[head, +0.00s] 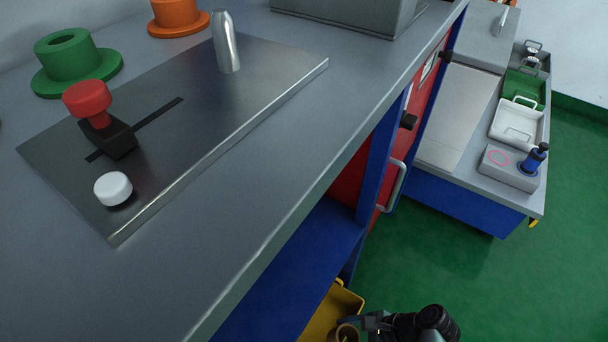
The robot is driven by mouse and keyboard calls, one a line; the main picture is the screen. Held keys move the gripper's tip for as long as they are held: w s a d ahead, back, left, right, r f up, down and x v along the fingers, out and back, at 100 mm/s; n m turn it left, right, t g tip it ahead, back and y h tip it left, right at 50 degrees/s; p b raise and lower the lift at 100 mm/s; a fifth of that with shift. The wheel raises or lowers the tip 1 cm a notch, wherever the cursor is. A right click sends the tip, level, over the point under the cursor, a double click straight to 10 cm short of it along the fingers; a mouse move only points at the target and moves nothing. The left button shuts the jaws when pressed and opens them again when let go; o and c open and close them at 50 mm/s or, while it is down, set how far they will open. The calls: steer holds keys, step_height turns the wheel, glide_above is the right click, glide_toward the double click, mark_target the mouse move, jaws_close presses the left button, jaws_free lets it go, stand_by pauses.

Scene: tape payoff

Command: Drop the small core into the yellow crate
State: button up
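The yellow crate (341,300) is partly in view at the bottom of the head view, on the floor side of the bench and below its top. A small tan ring-shaped core (347,333) shows at the bottom edge, in front of the crate's yellow wall. My gripper (366,323) comes in from the right, with its dark fingers right at the core's right side. The picture's lower edge cuts off part of the core and the gripper. I cannot tell whether the fingers grip the core or only lie beside it.
The grey bench top (240,185) fills the left, with a metal plate (200,130), a red knob (87,98), a white knob (113,188) and a green flanged core (70,62). A blue shelf (300,270) is beside the crate. Green floor (450,260) is clear at right.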

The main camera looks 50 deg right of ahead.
steer(key=w+a+b, duration=0.2)
steer(key=w+a, duration=0.1)
steer(key=w, duration=0.3)
steer(key=w+f+b, duration=0.1)
steer(key=f+b, duration=0.1)
steer(key=f, duration=0.1)
steer(key=w+a+f+b, duration=0.1)
steer(key=f+b, duration=0.1)
steer(key=f, duration=0.1)
steer(key=w+f+b, duration=0.1)
steer(key=f+b, duration=0.1)
steer(key=f, duration=0.2)
steer(key=shift+w+a+b, duration=0.25)
steer(key=shift+a+b, duration=0.1)
steer(key=shift+a, duration=0.05)
steer(key=shift+w+a+f+b, duration=0.1)
steer(key=shift+w+f+b, duration=0.05)
steer(key=shift+f+b, duration=0.5)
steer(key=shift+w+a+r+g, duration=0.15)
steer(key=shift+w+r+g, duration=0.15)
steer(key=shift+r+g, duration=0.1)
steer(key=shift+w+a+g+h+b, duration=0.2)
steer(key=shift+w+g+h+b, duration=0.2)
steer(key=shift+g, duration=0.2)
steer(key=shift+w+a+g+h+b, duration=0.15)
steer(key=shift+w+g+h+b, duration=0.25)
steer(key=shift+g, duration=0.2)
steer(key=shift+s+f+b, duration=0.15)
steer(key=shift+f+b, duration=0.35)
steer(key=shift+f, duration=0.15)
